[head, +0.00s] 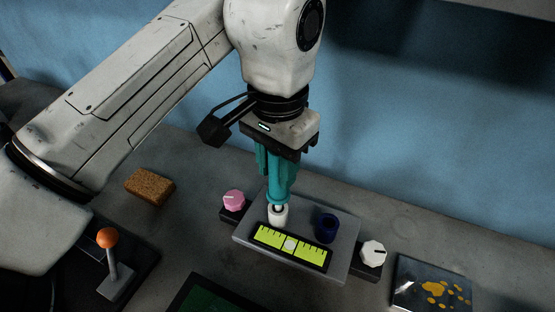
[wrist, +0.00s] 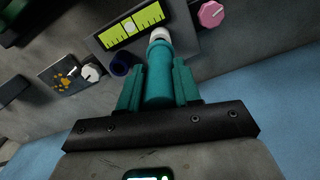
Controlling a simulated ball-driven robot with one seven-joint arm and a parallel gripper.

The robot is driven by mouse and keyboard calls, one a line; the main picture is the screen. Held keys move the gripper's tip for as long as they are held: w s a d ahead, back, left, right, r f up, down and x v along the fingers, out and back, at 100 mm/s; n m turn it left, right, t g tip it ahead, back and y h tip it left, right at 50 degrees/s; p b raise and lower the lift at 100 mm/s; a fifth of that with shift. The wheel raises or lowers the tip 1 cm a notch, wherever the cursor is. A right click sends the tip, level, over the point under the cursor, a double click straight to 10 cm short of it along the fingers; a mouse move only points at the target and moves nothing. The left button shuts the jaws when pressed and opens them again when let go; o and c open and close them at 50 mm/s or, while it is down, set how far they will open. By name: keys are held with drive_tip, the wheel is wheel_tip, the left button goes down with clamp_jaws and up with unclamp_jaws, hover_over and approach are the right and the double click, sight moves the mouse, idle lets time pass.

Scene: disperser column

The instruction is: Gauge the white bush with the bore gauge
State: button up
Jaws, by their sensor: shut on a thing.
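My gripper (head: 278,172) is shut on a teal cylinder that I take to be the bore gauge (wrist: 159,75); its fingers are teal too. The gauge points down, its lower end (head: 277,199) at the white bush (head: 278,217). In the wrist view the white bush (wrist: 159,33) shows just beyond the gauge's end, partly hidden by it. I cannot tell how far, if at all, the gauge's tip is inside the bore. The bush stands upright on a grey block (head: 345,262), behind a yellow-green scale (head: 272,239) with a round white disc on it.
A dark blue bush (head: 326,228) stands on the block, right of the white one. A pink knob (head: 234,200) and a white knob (head: 372,253) flank the block. An orange-topped lever (head: 107,238), a brown sponge-like block (head: 150,187) and a yellow-spotted plate (head: 432,286) lie around.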

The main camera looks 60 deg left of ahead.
drive_tip(key=shift+f, duration=0.4)
drive_tip(key=shift+r, duration=0.15)
idle(1.1)
drive_tip(key=shift+r+p, duration=2.35)
drive_tip(key=shift+p, duration=0.05)
drive_tip(key=shift+r, duration=0.1)
